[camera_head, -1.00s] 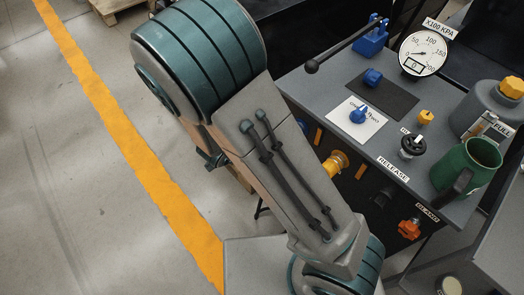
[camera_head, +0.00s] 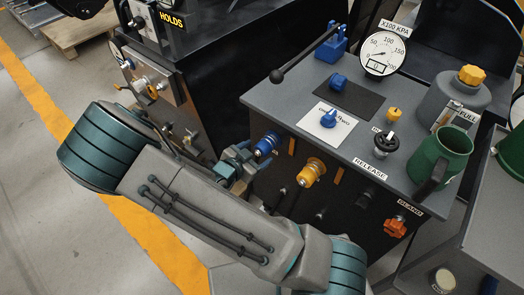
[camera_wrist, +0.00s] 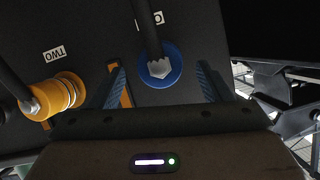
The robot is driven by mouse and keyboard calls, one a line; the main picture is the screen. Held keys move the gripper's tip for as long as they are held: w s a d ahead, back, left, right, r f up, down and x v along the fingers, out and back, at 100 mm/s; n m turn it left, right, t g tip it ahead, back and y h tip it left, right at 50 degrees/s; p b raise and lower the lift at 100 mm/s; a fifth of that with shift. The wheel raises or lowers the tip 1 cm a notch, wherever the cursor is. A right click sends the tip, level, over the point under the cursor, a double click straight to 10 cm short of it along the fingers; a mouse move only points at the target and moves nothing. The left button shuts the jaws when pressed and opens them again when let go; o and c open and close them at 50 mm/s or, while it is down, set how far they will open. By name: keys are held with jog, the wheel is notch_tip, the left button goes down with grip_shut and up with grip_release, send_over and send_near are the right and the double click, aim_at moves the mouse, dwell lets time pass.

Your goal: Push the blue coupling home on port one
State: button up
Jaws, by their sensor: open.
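The blue coupling (camera_head: 266,143) is on the dark front face of the bench, at the left end of the row. In the wrist view the blue coupling (camera_wrist: 175,74) is a blue ring around a grey hex nut, with a dark hose running up from it. An upside-down label, partly hidden by the hose, is just above it and appears to read ONE. My gripper (camera_head: 238,163) is open beside the coupling in the head view. In the wrist view its two fingers stand apart to either side of the coupling, with gaps. How far the coupling is seated cannot be told.
A yellow coupling (camera_head: 311,172) with its own hose is to the right, by the TWO label (camera_wrist: 54,54). The bench top (camera_head: 275,98) carries a lever, gauge (camera_head: 384,52), knobs and a green mug (camera_head: 440,160). An orange valve knob (camera_head: 395,227) sticks out lower right.

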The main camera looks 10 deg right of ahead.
aim_at(259, 151)
jog(key=shift+x, duration=2.05)
jog(key=shift+c, duration=0.3)
jog(key=c, duration=1.1)
